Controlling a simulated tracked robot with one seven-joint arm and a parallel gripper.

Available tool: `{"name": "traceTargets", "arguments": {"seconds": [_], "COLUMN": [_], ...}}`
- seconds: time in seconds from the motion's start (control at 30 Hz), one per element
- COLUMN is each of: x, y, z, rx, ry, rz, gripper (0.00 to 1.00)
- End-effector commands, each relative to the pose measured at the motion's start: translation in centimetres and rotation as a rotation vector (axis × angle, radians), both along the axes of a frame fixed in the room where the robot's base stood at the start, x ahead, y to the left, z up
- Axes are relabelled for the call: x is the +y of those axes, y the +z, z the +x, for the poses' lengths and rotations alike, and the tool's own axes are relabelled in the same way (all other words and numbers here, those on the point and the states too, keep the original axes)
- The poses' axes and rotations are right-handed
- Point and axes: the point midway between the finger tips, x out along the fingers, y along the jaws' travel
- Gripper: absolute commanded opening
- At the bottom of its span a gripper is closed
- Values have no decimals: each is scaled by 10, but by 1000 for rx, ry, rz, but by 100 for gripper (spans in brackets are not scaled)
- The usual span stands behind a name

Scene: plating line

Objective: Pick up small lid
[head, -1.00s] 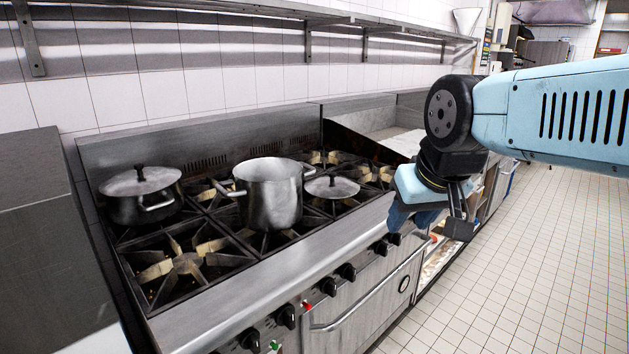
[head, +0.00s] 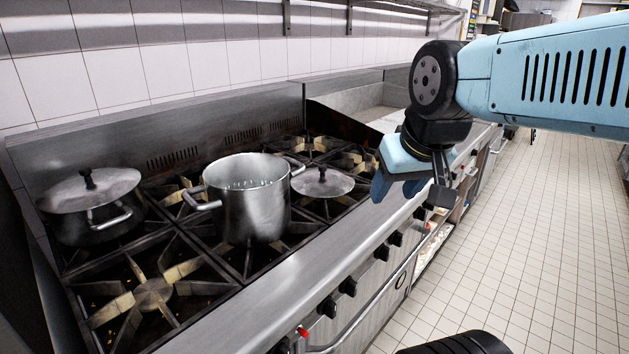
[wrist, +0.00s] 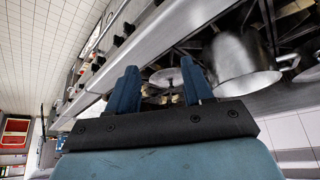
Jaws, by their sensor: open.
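The small lid (head: 322,183) is a round metal lid with a dark knob. It lies on the stove grate just right of the open pot. In the wrist view the small lid (wrist: 167,78) shows between the two blue fingers, some distance beyond them. My gripper (head: 408,196) is open and empty, above the stove's front edge and to the right of the lid. It also shows in the wrist view (wrist: 158,88). In the head view, clear space separates the gripper from the lid.
An open metal pot (head: 250,205) with side handles stands left of the small lid. A lidded pot (head: 92,205) sits at the far left. Knobs line the stove front (head: 348,287). A wall shelf (head: 390,8) runs above. The tiled floor (head: 500,240) at right is clear.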

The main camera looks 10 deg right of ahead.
Motion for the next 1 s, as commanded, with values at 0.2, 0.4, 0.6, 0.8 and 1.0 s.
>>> {"name": "traceTargets", "arguments": {"seconds": [0.2, 0.4, 0.6, 0.8, 1.0], "x": [5, 22, 33, 37, 34], "y": [4, 9, 7, -5, -28], "z": [41, 119, 197, 272, 338], "rx": [-54, -171, -294, -411, -518], "ry": [27, 51, 35, -8, -78], "rz": [39, 100, 136, 134, 91], "gripper": [57, 57, 57, 57, 57]}}
